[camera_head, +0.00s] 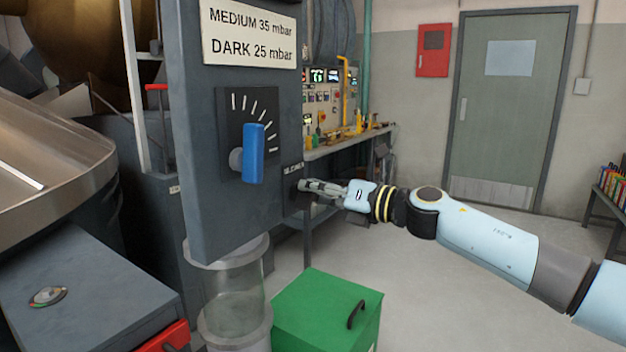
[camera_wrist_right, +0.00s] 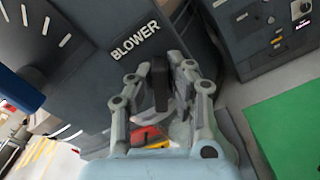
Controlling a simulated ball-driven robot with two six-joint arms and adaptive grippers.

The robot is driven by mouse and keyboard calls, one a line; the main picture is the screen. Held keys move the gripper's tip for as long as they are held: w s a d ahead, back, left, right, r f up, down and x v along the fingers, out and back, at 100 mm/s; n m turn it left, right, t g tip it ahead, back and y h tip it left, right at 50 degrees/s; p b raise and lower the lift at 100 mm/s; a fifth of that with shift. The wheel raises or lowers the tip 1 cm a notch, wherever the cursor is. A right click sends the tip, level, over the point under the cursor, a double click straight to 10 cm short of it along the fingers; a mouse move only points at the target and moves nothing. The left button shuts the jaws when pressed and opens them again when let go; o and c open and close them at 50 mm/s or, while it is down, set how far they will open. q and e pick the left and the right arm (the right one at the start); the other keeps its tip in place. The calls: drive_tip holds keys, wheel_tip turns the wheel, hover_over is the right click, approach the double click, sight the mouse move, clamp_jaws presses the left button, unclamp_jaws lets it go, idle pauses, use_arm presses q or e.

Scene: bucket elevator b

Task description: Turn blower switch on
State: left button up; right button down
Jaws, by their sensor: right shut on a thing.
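The blower switch (camera_wrist_right: 160,84) is a small dark knob below the white BLOWER label (camera_wrist_right: 135,43) on the grey control panel (camera_head: 200,140). In the right wrist view it sits between the fingers of my right gripper (camera_wrist_right: 160,88), which is shut on it. In the head view my right gripper (camera_head: 303,187) reaches in from the right to the panel's lower right edge, and its fingers hide most of the switch. My left gripper is not in view.
A blue lever (camera_head: 253,153) on a dial is left of my right gripper. A glass cylinder (camera_head: 238,290) stands below the panel, with a green box (camera_head: 325,310) beside it. A workbench (camera_head: 345,143) is behind.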

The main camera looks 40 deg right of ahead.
drive_tip(key=m+p, duration=0.1)
drive_tip(key=m, duration=0.1)
drive_tip(key=m+p, duration=0.1)
drive_tip(key=shift+d+m, duration=0.2)
drive_tip(key=shift+m, duration=0.2)
drive_tip(key=m+p, duration=0.2)
drive_tip(key=m, duration=0.1)
drive_tip(key=shift+w+d+f+p, duration=0.1)
drive_tip(key=shift+f+p, duration=0.05)
drive_tip(key=shift+p, duration=0.25)
drive_tip(key=shift+f+m+p, duration=0.2)
drive_tip(key=shift+m+p, duration=0.4)
drive_tip(key=shift+m, duration=0.5)
drive_tip(key=shift+f+m+p, duration=0.2)
drive_tip(key=shift+m+p, duration=0.4)
drive_tip(key=shift+m, duration=0.5)
drive_tip(key=c, duration=1.3)
unclamp_jaws()
drive_tip(key=shift+d+f, duration=0.1)
drive_tip(key=shift+d, duration=0.05)
